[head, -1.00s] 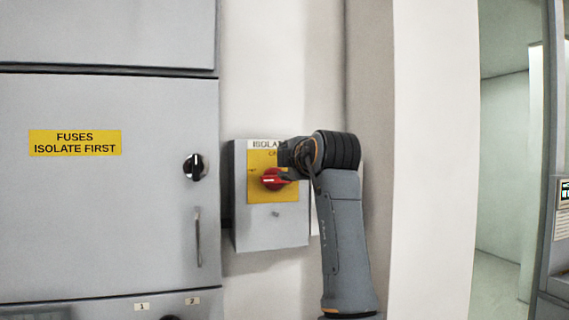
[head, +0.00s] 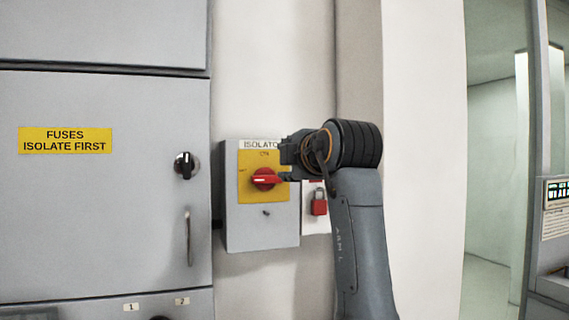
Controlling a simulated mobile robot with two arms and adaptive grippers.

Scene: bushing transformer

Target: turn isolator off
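The isolator is a grey box (head: 262,228) on the wall, labelled ISOLATO…, with a yellow plate (head: 249,194). My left gripper is not in view.
A grey cabinet (head: 90,220) with a FUSES ISOLATE FIRST label (head: 65,141), a black knob (head: 186,165) and a handle (head: 188,237) stands left. A red padlock (head: 319,203) hangs right of the isolator, beside my arm. A doorway opens at far right.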

